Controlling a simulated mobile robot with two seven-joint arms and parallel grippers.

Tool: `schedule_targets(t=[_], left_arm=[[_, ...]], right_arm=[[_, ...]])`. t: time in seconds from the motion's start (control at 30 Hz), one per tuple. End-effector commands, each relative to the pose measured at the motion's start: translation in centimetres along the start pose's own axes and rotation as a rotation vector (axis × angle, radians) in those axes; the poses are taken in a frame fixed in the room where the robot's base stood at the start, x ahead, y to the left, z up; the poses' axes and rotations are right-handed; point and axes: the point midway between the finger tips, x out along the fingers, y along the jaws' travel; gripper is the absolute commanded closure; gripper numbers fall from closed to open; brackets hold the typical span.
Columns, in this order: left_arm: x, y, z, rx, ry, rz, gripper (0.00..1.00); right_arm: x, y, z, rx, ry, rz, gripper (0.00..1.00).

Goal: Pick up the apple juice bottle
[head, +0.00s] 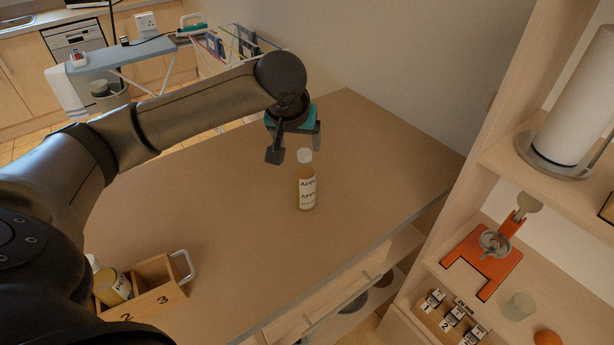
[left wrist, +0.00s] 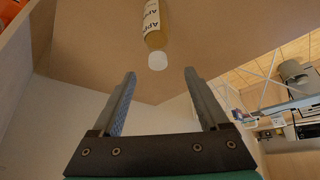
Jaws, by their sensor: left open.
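The apple juice bottle (head: 307,184) stands upright on the brown countertop (head: 230,210), with a white cap and a white label reading "Apple". My left gripper (head: 293,156) is open and empty, above the counter and just behind the bottle in the head view. In the left wrist view the bottle (left wrist: 154,22) appears at the top, its white cap pointing toward the gap between the open fingers (left wrist: 159,88). The bottle is apart from the fingers. My right gripper does not show.
A wooden crate (head: 158,300) with numbered compartments holds another bottle (head: 113,286) at the counter's front left. A shelf unit (head: 545,185) with a paper roll (head: 572,115) and an orange stand (head: 488,258) rises at the right. The counter's middle is clear.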

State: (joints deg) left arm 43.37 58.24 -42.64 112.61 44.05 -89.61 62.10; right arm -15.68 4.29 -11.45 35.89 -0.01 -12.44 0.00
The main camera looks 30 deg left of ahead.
Motion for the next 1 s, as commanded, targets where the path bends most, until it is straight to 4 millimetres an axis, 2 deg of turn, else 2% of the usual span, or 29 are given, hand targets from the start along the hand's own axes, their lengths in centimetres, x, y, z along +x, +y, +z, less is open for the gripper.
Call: schedule_targets(t=[0.2, 0.3, 0.5, 0.77, 1.0], left_arm=[[4.5, 0.0, 0.2, 0.002, -0.002, -0.001, 0.22], [6.3, 0.1, 0.1, 0.002, -0.002, 0.000, 0.22], [8.6, 0.1, 0.0, 0.003, 0.001, 0.001, 0.22], [10.0, 0.2, -0.1, 0.004, 0.001, 0.001, 0.22], [12.9, 0.4, -0.5, 0.003, 0.000, 0.000, 0.22]], right_arm=[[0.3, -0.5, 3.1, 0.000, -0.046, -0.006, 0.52], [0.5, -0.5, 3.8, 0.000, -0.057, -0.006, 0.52], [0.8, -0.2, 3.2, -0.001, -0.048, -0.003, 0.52], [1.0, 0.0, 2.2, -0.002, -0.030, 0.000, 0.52], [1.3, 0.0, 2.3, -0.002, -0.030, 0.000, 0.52]])
